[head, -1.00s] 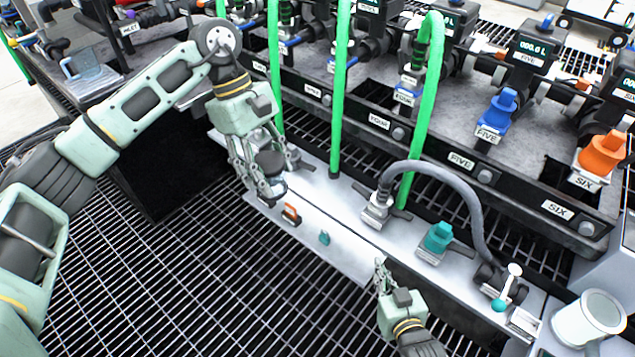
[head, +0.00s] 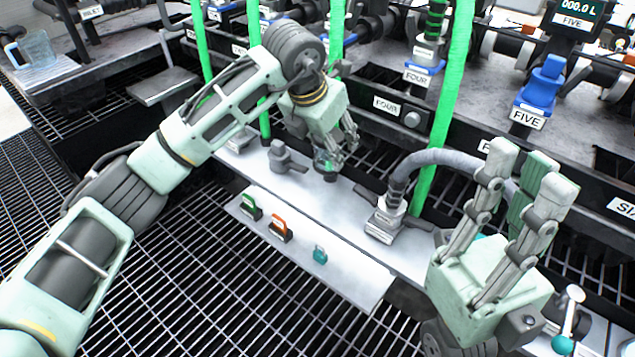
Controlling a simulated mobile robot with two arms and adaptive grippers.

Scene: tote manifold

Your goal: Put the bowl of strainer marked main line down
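My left gripper (head: 336,156) is over the grey shelf, in front of the lower end of a green hose. Its fingers are closed around a small dark, glassy cup, which looks like the strainer bowl (head: 325,161). The fingers partly hide it, and I cannot tell whether it touches the shelf. A grey fitting with a side handle (head: 284,157) stands on the shelf to the left of this gripper. I cannot read a "main line" mark on it.
The grey shelf (head: 345,262) has bare room at its front. Green (head: 250,206), orange (head: 280,229) and teal (head: 320,254) clips stand along its left front. A grey hose (head: 437,158) rises from a labelled coupling (head: 386,219). Green hoses (head: 449,100) stand upright. Floor grating lies in front.

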